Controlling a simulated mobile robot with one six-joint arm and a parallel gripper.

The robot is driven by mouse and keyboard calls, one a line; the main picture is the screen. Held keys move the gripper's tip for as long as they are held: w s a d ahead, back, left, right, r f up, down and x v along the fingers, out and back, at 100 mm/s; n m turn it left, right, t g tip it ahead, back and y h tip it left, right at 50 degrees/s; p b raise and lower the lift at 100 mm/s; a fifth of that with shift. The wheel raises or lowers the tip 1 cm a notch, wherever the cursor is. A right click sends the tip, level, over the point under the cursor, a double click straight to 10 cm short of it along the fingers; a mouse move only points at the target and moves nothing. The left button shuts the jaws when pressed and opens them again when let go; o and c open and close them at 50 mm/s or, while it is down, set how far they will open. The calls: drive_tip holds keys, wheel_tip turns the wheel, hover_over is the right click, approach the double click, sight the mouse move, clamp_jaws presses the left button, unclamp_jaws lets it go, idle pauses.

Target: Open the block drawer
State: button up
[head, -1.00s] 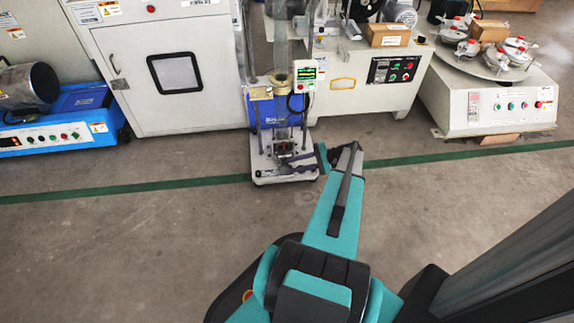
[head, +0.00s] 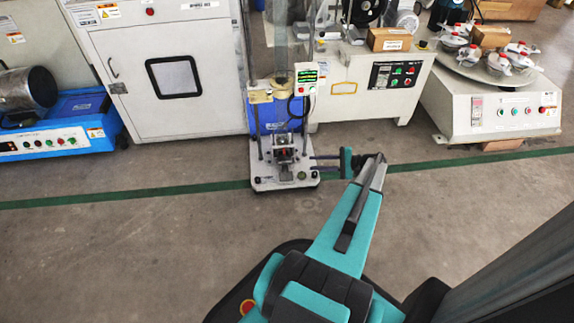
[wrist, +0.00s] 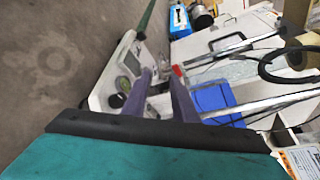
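A small white test machine (head: 261,181) with a blue column front stands on the floor at centre. A metal fixture (head: 284,150) with a small red part sits low on its front; the red part (wrist: 178,70) also shows in the wrist view. I cannot clearly make out the block drawer or how far it is open. My gripper (head: 313,164) is just right of the fixture, pointing left over the base's right edge. In the wrist view its two purple fingers (wrist: 160,76) are apart with nothing held between them, in front of the machine's base.
A white cabinet (head: 130,75) stands behind on the left, with a blue machine (head: 60,140) beside it. A control-panel machine (head: 345,85) and a round-table machine (head: 460,110) stand on the right. The grey floor (head: 130,255) in front is clear.

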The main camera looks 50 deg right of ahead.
drive_tip(key=b+x, duration=0.4)
drive_tip(key=x, duration=0.7)
drive_tip(key=shift+a+f, duration=0.1)
drive_tip(key=shift+b+x, duration=0.55)
drive_tip(key=shift+x, duration=0.45)
clamp_jaws()
